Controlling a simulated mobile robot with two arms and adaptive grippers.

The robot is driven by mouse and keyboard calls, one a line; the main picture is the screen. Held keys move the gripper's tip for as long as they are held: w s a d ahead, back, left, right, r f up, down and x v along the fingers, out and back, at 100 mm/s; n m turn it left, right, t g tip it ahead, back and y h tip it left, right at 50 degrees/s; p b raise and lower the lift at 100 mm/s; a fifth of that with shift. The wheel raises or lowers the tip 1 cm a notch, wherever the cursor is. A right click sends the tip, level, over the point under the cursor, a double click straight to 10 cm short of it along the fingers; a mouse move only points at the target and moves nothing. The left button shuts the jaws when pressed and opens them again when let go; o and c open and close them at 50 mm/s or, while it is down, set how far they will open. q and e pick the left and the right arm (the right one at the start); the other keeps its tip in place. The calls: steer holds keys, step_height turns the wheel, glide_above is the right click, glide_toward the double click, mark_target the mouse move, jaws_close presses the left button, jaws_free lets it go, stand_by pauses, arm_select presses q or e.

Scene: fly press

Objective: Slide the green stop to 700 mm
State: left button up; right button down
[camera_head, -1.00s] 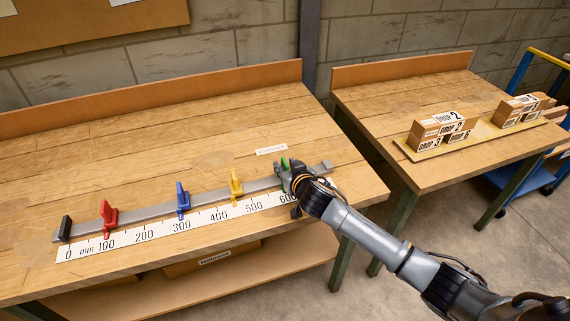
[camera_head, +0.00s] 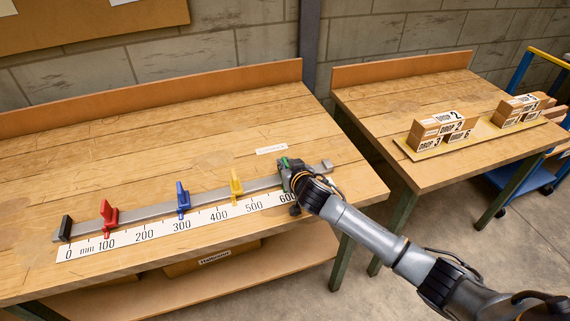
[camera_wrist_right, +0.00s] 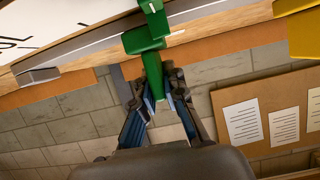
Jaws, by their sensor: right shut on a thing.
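The green stop (camera_head: 284,162) sits on the grey rail (camera_head: 146,210) near the 600 mark, mostly hidden behind my right gripper (camera_head: 291,182). In the right wrist view the green stop (camera_wrist_right: 145,40) shows between the fingertips of my right gripper (camera_wrist_right: 158,92), which is shut on its handle. A white millimetre scale (camera_head: 163,230) lies along the rail's front; its marks past 600 are hidden by my arm. My left gripper is not in view.
A red stop (camera_head: 108,217), a blue stop (camera_head: 183,198) and a yellow stop (camera_head: 236,185) stand on the rail to the left. The rail's right end block (camera_head: 326,166) is close to the right of my gripper. A second table with boxes (camera_head: 440,130) stands at right.

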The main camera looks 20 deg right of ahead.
steer(key=d+p, duration=0.1)
steer(key=d, duration=0.9)
steer(key=shift+w, duration=0.15)
steer(key=c, duration=1.4)
jaws_free()
steer(key=v, duration=1.2)
